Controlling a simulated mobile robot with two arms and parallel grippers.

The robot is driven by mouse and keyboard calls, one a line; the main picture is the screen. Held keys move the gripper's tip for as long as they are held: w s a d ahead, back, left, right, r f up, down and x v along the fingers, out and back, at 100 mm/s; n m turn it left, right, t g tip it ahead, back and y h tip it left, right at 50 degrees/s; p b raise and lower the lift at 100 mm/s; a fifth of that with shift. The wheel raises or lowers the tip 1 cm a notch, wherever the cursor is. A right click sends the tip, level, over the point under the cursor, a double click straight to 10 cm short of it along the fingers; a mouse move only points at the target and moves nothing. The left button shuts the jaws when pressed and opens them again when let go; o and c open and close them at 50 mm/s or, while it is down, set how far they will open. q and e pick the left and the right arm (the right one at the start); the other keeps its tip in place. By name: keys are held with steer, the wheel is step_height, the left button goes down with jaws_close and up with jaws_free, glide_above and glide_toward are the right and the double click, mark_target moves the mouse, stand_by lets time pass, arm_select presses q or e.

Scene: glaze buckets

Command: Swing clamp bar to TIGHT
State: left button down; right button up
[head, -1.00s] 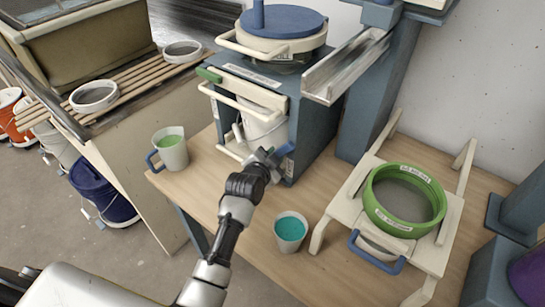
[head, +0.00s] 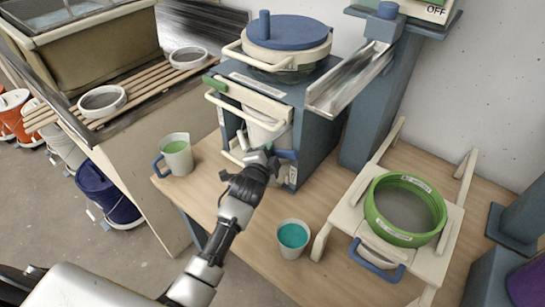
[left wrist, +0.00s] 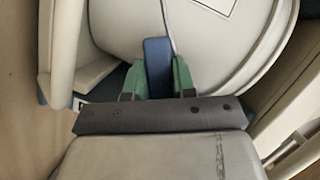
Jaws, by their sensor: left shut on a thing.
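A blue grip (head: 288,154), which I take to be the end of the clamp bar, sticks out low at the front of the blue-grey press frame (head: 315,135). My left gripper (head: 262,157) is shut there. In the left wrist view the blue grip (left wrist: 157,62) stands between the green fingers of my left gripper (left wrist: 158,82), in front of a round white bucket (left wrist: 190,30). The same white bucket (head: 264,131) shows inside the frame in the head view. My gripper and wrist hide part of the bar and frame. I cannot read a TIGHT mark. My right gripper is out of view.
A white bar with a green end (head: 214,84) crosses the frame above my gripper. A blue-lidded pot (head: 288,33) sits on top. A green-glaze jug (head: 177,157), a teal-glaze cup (head: 292,238) and a green sieve (head: 385,232) on a white stand share the table.

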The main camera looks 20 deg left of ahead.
mark_target(270, 133)
arm_select(q)
steer(key=shift+w+a+r+m+t+y, duration=0.1)
steer(key=shift+a+r+m+t+y, duration=0.1)
steer(key=shift+r+m, duration=0.3)
steer(key=shift+a+r+m+t+y, duration=0.1)
steer(key=shift+r+m+t, duration=0.1)
steer(key=shift+r+m, duration=0.3)
steer(key=shift+a+r+m+t+b, duration=0.15)
steer(key=shift+r+m+t+b, duration=0.4)
steer(key=shift+r+m, duration=0.65)
steer(key=shift+f+m, duration=0.15)
steer(key=shift+m, duration=0.15)
steer(key=c, duration=1.2)
jaws_free()
steer(key=s, duration=1)
steer(key=shift+s+d+b, duration=0.25)
steer(key=shift+s+b, duration=0.1)
steer(key=shift+b, duration=0.05)
